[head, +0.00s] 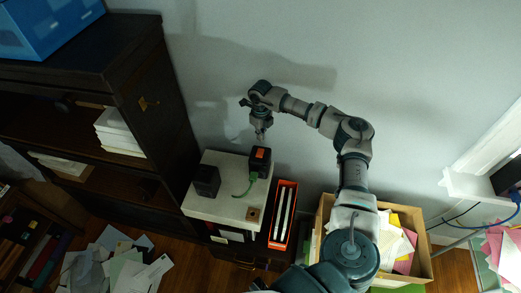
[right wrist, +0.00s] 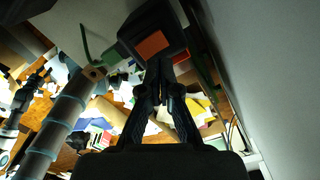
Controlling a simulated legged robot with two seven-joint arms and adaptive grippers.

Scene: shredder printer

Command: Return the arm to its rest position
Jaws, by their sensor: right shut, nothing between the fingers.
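My right arm reaches up from the bottom right in the head view and bends over to the left. Its gripper (head: 260,138) points down just above a black box with an orange patch (head: 260,161), near the wall. In the right wrist view the gripper's two dark fingers (right wrist: 160,72) come together at the tips with nothing between them. The black box with the orange patch (right wrist: 152,45) shows just beyond the tips; I cannot tell if they touch it. A green cable (head: 246,186) runs from the box. My left gripper is not in view.
The box stands on a white cabinet top (head: 225,204) beside a second black box (head: 206,181). An orange-edged bin (head: 279,236) and a wooden crate of papers (head: 420,265) stand right of it. A dark shelf (head: 155,105) is left. Papers (head: 112,262) litter the floor.

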